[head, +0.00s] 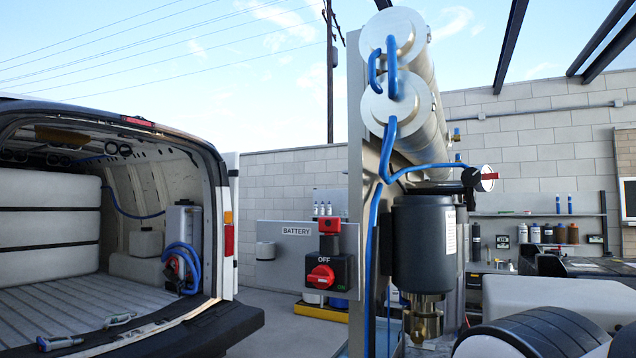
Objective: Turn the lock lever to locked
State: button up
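A black battery switch box (342,273) is mounted on a grey panel (292,229) marked BATTERY, left of the membrane tubes. On its front is a red rotary knob (321,277) under the word OFF. Above the box stands a red piece (330,226) on a dark stem; I cannot tell whether this is the lock lever. Its exact lock position cannot be read. My gripper is not in view.
Two membrane tubes (441,125) with blue hoses and a dark pump motor (418,240) stand right of the switch. An open van (216,330) is at left. Paved ground shows between van and panel.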

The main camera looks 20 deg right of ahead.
aim_at(494, 176)
jog(key=z, duration=1.05)
